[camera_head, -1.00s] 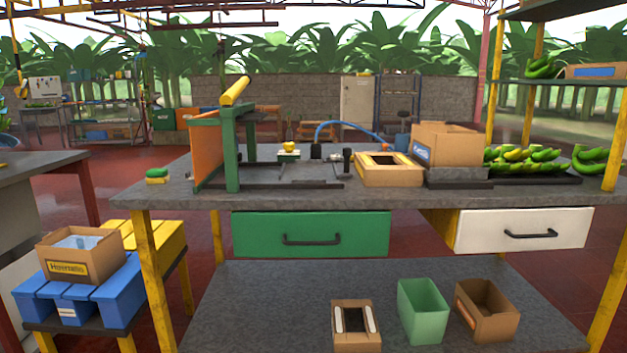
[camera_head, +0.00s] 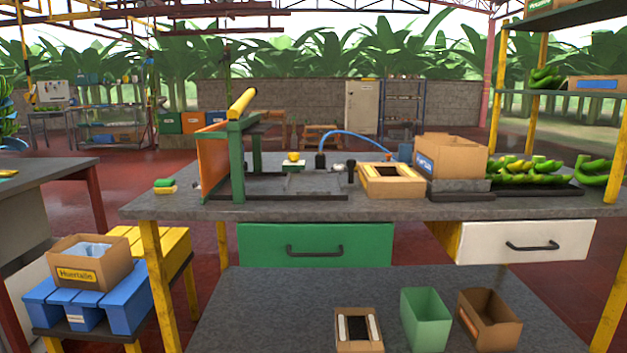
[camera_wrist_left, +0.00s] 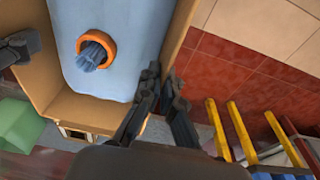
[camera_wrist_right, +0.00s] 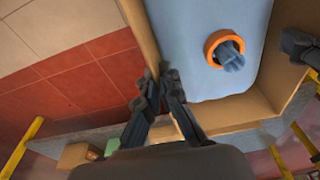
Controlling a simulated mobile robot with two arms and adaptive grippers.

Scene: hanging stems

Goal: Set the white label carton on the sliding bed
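A brown carton with a pale blue liner is held between my grippers. It shows in the left wrist view (camera_wrist_left: 120,50) and the right wrist view (camera_wrist_right: 200,50), with an orange ring and a blue bundle inside. No label shows on it there. My left gripper (camera_wrist_left: 165,95) and my right gripper (camera_wrist_right: 160,90) are shut on opposite side walls. Neither gripper nor this carton is in the head view. On the bench, a low dark frame with a flat grey plate (camera_head: 320,185) beside a green post and orange panel looks like the sliding bed. Its plate looks empty.
The bench top (camera_head: 420,209) also carries a blue-label carton (camera_head: 460,157), a wooden tray (camera_head: 390,188) and green bananas (camera_head: 525,170). A green drawer (camera_head: 315,245) is below. Small boxes (camera_head: 425,320) stand on the lower shelf.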

